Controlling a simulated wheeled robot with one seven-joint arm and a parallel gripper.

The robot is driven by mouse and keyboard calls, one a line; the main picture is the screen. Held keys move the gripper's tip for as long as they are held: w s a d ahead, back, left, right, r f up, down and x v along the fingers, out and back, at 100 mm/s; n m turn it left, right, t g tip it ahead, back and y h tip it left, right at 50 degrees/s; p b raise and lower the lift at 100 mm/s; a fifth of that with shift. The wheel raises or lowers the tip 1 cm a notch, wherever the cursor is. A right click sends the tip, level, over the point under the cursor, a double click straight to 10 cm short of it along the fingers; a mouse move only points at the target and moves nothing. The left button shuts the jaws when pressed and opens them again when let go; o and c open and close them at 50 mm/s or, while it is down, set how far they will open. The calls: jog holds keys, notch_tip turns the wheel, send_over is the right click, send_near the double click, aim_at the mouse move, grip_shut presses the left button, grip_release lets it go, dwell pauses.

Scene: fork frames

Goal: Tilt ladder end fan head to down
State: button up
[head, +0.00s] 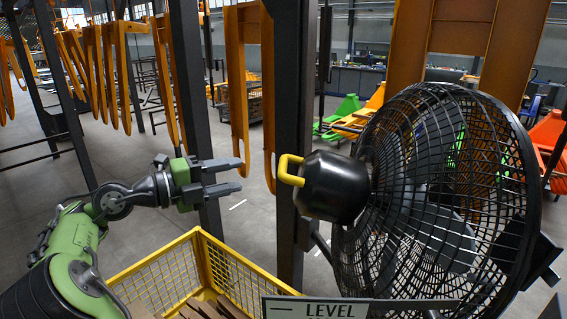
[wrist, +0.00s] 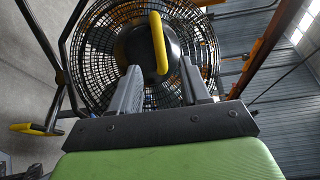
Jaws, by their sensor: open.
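The fan head is a round black wire cage (head: 450,190) at the right of the head view, with a black motor housing (head: 335,188) on its near left side. A yellow handle (head: 290,170) sticks out from the housing toward my gripper (head: 240,177). My gripper is open and empty, a short gap left of the handle, its fingers pointing at it. In the wrist view the yellow handle (wrist: 159,43) stands upright between and beyond the two open fingers, in front of the cage (wrist: 95,60). A sign reading LEVEL (head: 345,308) is at the bottom of the head view.
A yellow mesh crate (head: 165,268) holding brown pieces stands below my gripper. Orange forks (head: 237,80) hang behind. Green and orange pallet jacks (head: 345,112) stand farther back.

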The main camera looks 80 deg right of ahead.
aim_at(284, 161)
jog(key=p+x, duration=0.1)
jog(key=x, duration=1.2)
jog(key=shift+d+f, duration=0.15)
jog(key=shift+f, duration=0.05)
jog(key=shift+c, duration=0.3)
grip_shut()
